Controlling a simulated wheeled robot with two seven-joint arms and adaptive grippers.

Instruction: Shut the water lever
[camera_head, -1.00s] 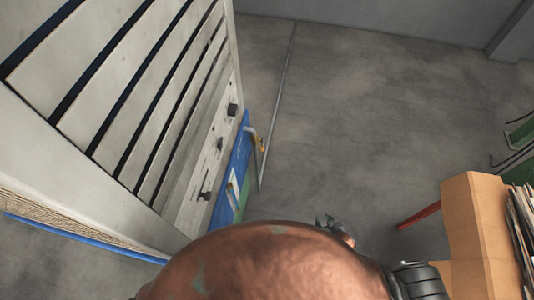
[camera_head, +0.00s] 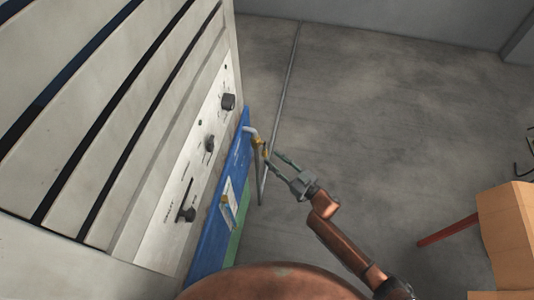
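The water lever (camera_head: 259,143) is a small yellow handle on a grey pipe (camera_head: 249,130). The pipe sticks out from the blue panel beside the cabinet. My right gripper (camera_head: 273,157) reaches in from the lower right. Its two thin fingers are apart, with the tips close to the lever's right side. I cannot tell whether a finger touches the lever. Nothing shows between the fingers. My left gripper is out of view.
The pale cabinet front (camera_head: 185,175) with black knobs and a black handle (camera_head: 186,205) fills the left. The blue panel (camera_head: 215,235) borders it. The floor to the right is clear up to a cardboard box (camera_head: 505,225) and a red bar (camera_head: 447,230).

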